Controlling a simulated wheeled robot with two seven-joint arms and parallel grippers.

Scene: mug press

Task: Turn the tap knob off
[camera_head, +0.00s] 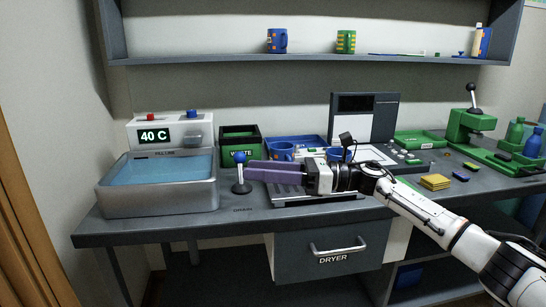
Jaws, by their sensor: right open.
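A white water unit reading 40 C (165,134) stands behind a grey basin (155,199) of blue water (160,170) at the left. On its top are a red knob (155,116) and a blue knob (192,114). Which is the tap knob is not marked legibly. A grey spout (198,138) is on its right front. My right gripper (251,170) reaches left across the counter, its purple fingers open and seen side-on. Their tips are beside a blue-ball lever (240,158) near the lettering DRAIN, right of the basin. Contact is unclear. My left gripper is not in view.
A green WASTE box (240,142) and a blue tray (297,140) stand behind my right gripper, with a blue mug (282,151) nearby. A flat press (365,120) is at centre right and a green lever press (470,125) farther right. A shelf (310,60) runs above.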

